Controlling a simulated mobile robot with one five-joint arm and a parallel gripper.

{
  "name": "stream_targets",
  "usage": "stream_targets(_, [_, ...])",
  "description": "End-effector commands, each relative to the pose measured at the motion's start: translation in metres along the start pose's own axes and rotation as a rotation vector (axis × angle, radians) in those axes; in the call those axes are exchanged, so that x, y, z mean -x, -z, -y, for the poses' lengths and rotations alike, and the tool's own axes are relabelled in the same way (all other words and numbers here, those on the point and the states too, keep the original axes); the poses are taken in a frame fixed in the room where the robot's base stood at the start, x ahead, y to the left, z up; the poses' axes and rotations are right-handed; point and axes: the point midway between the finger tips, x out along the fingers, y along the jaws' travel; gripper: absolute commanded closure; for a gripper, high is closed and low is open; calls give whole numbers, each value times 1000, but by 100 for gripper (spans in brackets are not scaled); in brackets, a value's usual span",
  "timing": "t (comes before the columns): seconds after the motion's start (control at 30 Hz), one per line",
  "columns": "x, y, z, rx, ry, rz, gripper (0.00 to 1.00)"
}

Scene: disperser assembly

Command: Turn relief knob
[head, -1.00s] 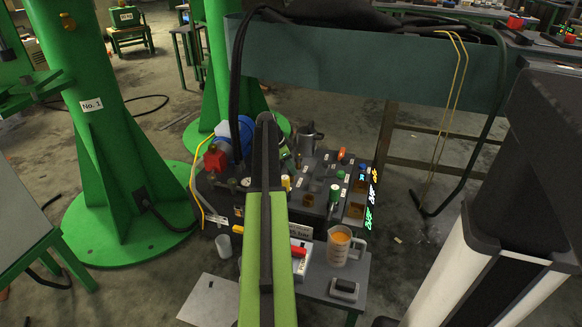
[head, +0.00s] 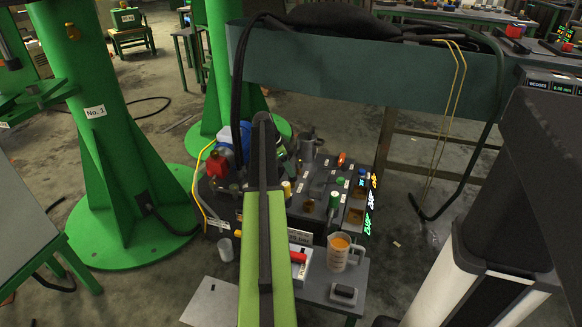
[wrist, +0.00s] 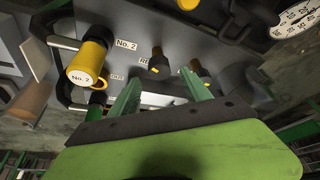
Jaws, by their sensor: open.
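In the wrist view, a dark knob with a yellowish tip (wrist: 157,62) stands on the grey panel (wrist: 205,25) beside a partly hidden label starting "RE". My gripper (wrist: 161,74) is open, its two green fingers apart and pointing toward the panel. The labelled knob lies between the fingertips in the picture; I cannot tell whether they touch it. A second, similar knob (wrist: 203,73) is partly behind the right finger.
A yellow "No. 2" cap (wrist: 87,65) and a dark handle bar sit left of the fingers. A white dial (wrist: 297,18) is at upper right. On the bench, a beaker of orange liquid (head: 343,252) and a red-topped box (head: 299,259) stand near the arm.

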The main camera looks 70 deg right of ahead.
Motion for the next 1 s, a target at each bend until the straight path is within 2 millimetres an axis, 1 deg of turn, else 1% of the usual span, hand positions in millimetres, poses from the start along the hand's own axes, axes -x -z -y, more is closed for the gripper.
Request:
stream_targets(0.03, [24,4,0,1,0,0,44])
stream_targets(0.1, [42,5,0,1,0,0,44])
stream_targets(0.4, [115,5,0,1,-1,0,44])
stream_targets(0.5, [130,4,0,1,-1,0,44])
stream_targets(0.63, [137,1,0,0,0,0,44])
stream_targets(1.0, [135,0,0,0,0,0,44])
